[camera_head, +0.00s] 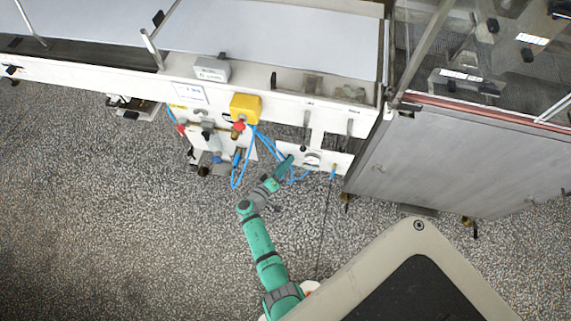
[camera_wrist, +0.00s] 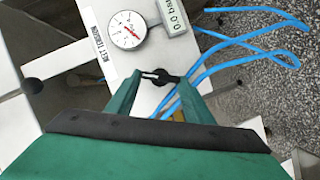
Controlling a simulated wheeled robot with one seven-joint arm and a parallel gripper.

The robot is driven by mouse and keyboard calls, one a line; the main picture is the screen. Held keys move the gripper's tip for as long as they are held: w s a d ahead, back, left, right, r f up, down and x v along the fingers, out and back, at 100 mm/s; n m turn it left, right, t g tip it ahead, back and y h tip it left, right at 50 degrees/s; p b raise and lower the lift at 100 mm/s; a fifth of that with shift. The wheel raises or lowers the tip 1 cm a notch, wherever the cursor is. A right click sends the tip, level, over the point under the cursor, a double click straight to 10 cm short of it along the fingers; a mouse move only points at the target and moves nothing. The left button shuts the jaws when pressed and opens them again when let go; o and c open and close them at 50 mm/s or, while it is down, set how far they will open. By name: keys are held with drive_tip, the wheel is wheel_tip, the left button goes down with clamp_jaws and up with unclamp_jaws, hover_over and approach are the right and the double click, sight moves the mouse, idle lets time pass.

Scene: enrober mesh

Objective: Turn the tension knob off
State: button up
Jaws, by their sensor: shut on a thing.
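The tension knob (camera_wrist: 166,79) is small and black and sits on a white panel (camera_wrist: 75,62) in the wrist view. My gripper (camera_wrist: 160,77) has its green fingers on both sides of the knob and is shut on it. The fingers partly hide the knob. Beside it are a round gauge (camera_wrist: 126,30) with a red needle, a "MESH TENSION" label (camera_wrist: 94,44) and a small grey display (camera_wrist: 172,17) that seems to read 0.0 bar. In the head view my gripper (camera_head: 287,162) reaches the panel (camera_head: 338,160) under the machine's front edge, and the knob cannot be made out.
Blue hoses (camera_wrist: 245,37) loop close beside the panel; they also hang in the head view (camera_head: 240,172). Left of my gripper are a yellow box (camera_head: 245,107) and a red knob (camera_head: 238,126). A grey cabinet (camera_head: 450,165) stands at right.

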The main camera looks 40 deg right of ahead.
drive_tip(key=shift+f+n+h, duration=0.15)
drive_tip(key=shift+n+h, duration=0.4)
drive_tip(key=shift+n, duration=0.65)
drive_tip(key=shift+f+n+h, duration=0.15)
drive_tip(key=shift+n+h, duration=0.4)
drive_tip(key=shift+n, duration=0.65)
drive_tip(key=o, duration=1)
drive_tip(key=shift+w, duration=0.1)
drive_tip(key=shift+o, duration=0.2)
drive_tip(key=shift+a, duration=0.1)
drive_tip(key=v, duration=1.1)
